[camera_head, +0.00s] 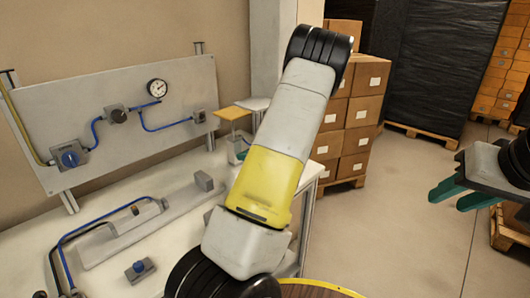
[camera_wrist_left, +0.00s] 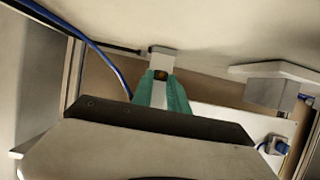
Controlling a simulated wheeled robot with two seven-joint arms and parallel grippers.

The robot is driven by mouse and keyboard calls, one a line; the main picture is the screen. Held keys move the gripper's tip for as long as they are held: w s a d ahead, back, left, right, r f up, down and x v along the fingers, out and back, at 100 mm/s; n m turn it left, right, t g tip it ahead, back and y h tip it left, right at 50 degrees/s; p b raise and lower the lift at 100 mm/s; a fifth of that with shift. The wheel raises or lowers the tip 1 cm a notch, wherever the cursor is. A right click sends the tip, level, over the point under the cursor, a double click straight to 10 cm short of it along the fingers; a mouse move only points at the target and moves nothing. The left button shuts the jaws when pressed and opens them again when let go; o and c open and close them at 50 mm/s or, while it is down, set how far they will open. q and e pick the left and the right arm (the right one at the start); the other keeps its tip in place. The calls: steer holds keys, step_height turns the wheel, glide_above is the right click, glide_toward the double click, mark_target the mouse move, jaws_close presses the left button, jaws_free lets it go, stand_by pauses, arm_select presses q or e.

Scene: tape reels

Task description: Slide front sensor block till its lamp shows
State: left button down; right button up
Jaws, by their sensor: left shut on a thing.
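My left gripper (camera_wrist_left: 161,88) is shut on a small pale grey block (camera_wrist_left: 160,57), with a teal finger on each side of it. A dark orange-brown spot shows on the block between the fingertips; I cannot tell whether it is a lit lamp. In the head view my left arm crosses the middle and hides most of that hand. A small teal patch shows at the arm's left edge, beside a thin post; I cannot tell whether it is a fingertip. My right gripper (camera_head: 466,194) is open and empty, over the floor at the right.
The white table (camera_head: 40,240) carries a long rail (camera_head: 105,245), a loose grey block (camera_head: 203,181) and a blue-button box (camera_head: 138,269). A panel (camera_head: 135,85) with gauge and blue hoses stands behind. Boxes (camera_head: 365,110) are stacked beyond.

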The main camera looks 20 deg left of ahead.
arm_select(q)
step_height(320, 180, up, 5)
steer(key=shift+f, duration=0.15)
steer(key=c, duration=1.3)
jaws_free()
steer(key=v, duration=0.7)
steer(key=shift+s+d, duration=0.1)
steer(key=shift+d, duration=0.25)
